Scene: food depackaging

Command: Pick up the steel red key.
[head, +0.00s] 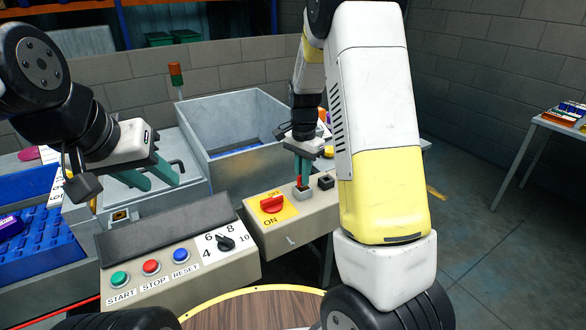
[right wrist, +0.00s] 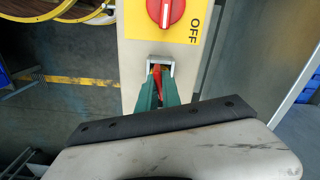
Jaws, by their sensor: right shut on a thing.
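The red key (right wrist: 156,76) shows in the right wrist view between the green fingertips of my right gripper (right wrist: 158,92). It sits at a small grey holder (right wrist: 152,62) on the control box; how deep it is in the holder is hidden. In the head view my right gripper (head: 303,178) points down at the same holder (head: 303,193), shut on the key, of which only a bit of red shows. My left gripper (head: 150,177) hangs at the left with its two green fingers apart and nothing between them.
A red ON/OFF switch (head: 273,204) on a yellow plate is beside the holder, and a black block (head: 326,181) is to its right. A panel with START, STOP and RESET buttons (head: 151,267) is in front. A grey metal bin (head: 236,128) stands behind. A blue crate (head: 40,248) is at left.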

